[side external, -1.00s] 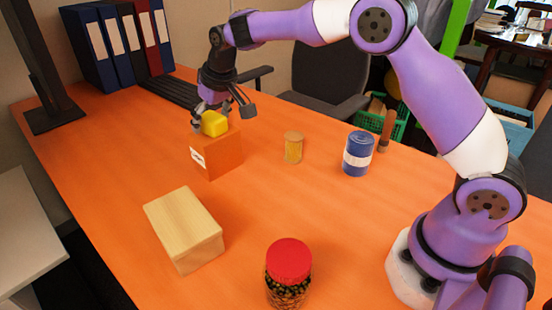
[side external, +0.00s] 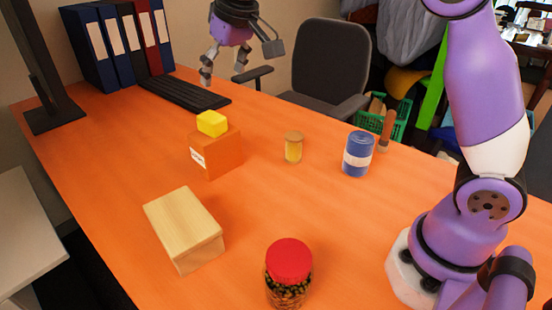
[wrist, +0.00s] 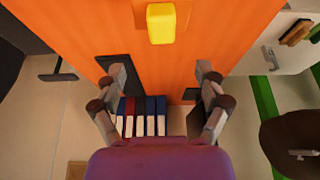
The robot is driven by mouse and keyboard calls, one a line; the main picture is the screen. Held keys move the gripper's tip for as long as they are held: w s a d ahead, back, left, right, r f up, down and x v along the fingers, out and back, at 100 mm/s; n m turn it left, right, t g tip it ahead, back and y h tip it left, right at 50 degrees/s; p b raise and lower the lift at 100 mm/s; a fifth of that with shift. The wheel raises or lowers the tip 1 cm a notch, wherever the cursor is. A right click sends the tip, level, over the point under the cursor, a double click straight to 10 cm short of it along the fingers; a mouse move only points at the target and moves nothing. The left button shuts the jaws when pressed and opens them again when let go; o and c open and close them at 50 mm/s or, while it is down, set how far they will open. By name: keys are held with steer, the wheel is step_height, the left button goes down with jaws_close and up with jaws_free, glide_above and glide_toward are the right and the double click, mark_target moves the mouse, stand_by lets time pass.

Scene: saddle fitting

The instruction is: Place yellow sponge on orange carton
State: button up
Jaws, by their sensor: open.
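The yellow sponge (side external: 212,123) rests on top of the orange carton (side external: 222,155), which has a white label on its side. In the wrist view the sponge (wrist: 161,23) shows near the top, with a bit of the carton (wrist: 184,12) around it. My gripper (side external: 240,75) is open and empty, raised well above the table and apart from the sponge. Its two spread fingers also show in the wrist view (wrist: 160,80), with nothing between them.
A wooden block (side external: 185,225), a red-lidded jar (side external: 289,272), a small lidded yellow jar (side external: 293,148) and a blue can (side external: 357,153) stand on the orange table. A keyboard (side external: 185,92), binders (side external: 115,45) and a monitor (side external: 45,80) are at the back left.

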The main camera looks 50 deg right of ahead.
steer(key=s+d+f, duration=0.1)
steer(key=s+f, duration=0.1)
steer(key=s, duration=0.9)
steer(key=s+d+f+t, duration=0.1)
steer(key=s+f, duration=0.2)
steer(key=s, duration=0.8)
steer(key=shift+s+d+f, duration=0.15)
steer(key=shift+s+d, duration=0.25)
